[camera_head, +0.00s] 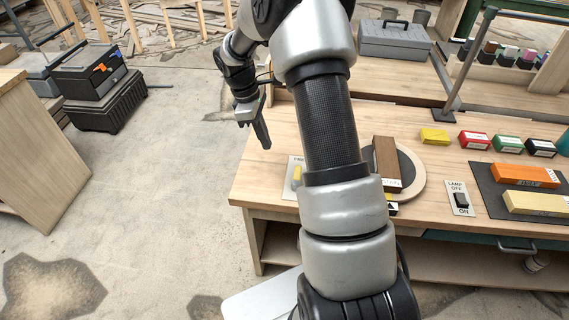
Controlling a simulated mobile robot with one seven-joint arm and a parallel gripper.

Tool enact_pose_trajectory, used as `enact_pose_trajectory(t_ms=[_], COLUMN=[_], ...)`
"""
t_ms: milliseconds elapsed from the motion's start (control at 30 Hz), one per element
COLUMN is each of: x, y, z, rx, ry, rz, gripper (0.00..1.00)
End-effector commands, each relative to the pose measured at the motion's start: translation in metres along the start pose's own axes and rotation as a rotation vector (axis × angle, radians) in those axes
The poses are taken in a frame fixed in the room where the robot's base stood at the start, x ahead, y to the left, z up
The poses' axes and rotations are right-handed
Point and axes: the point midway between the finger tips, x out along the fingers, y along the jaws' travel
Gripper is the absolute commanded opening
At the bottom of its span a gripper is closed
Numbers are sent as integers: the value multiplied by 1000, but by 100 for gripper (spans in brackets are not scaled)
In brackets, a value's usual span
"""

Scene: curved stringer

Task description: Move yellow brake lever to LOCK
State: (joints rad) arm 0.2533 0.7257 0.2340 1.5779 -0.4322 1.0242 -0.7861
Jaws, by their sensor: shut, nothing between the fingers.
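A pale plate (291,188) lies on the workbench near its left edge, with partly visible lettering that seems to begin "FRE". A small yellow piece (297,174) on it looks like the brake lever, near that lettering. My arm covers the plate's right part, and no LOCK marking shows. My gripper (265,146) points down, shut and empty, up and left of the plate. It appears apart from the lever and near the bench's left edge.
A round disc (413,173) with a brown block (387,160) sits right of my arm. A lamp switch (461,199), small coloured boxes (474,140) and a dark mat (483,190) with blocks lie further right. A grey toolbox (395,42) stands behind. Open floor lies left.

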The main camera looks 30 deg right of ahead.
Motion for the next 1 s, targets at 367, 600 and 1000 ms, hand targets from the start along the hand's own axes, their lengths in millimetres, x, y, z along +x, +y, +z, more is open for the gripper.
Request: enact_pose_trajectory(t_ms=[367,600,1000], x=[29,81,108], y=[-2,-2,-1], z=[0,0,35], rx=[0,0,3], ry=[-2,-1,0], rz=[-5,-5,-1], gripper=[0,0,0])
